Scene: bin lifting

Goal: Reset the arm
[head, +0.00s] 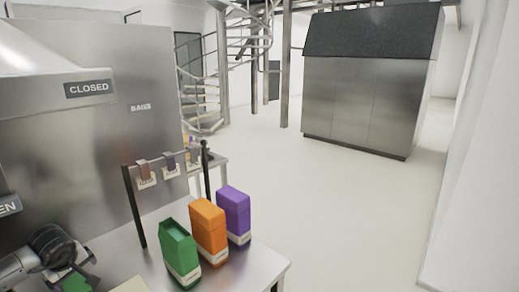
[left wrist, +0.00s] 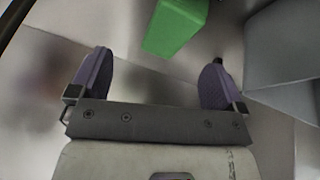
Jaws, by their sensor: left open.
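My left gripper (head: 76,256) is at the lower left of the head view, over the near end of the steel table. In the left wrist view its two purple-padded fingers (left wrist: 156,76) stand wide apart with nothing between them. A green block-like object (left wrist: 176,26) lies beyond the fingertips in that view, apart from them. A green patch (head: 76,283) also shows just below the gripper in the head view; I cannot tell whether it is the same thing. My right gripper is not in view.
Green (head: 179,256), orange (head: 209,232) and purple (head: 234,215) bins stand in a row on the steel table (head: 262,266). A dark rack (head: 137,208) with hanging tags stands behind them. A steel cabinet marked CLOSED (head: 88,89) is at left. The floor at right is clear.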

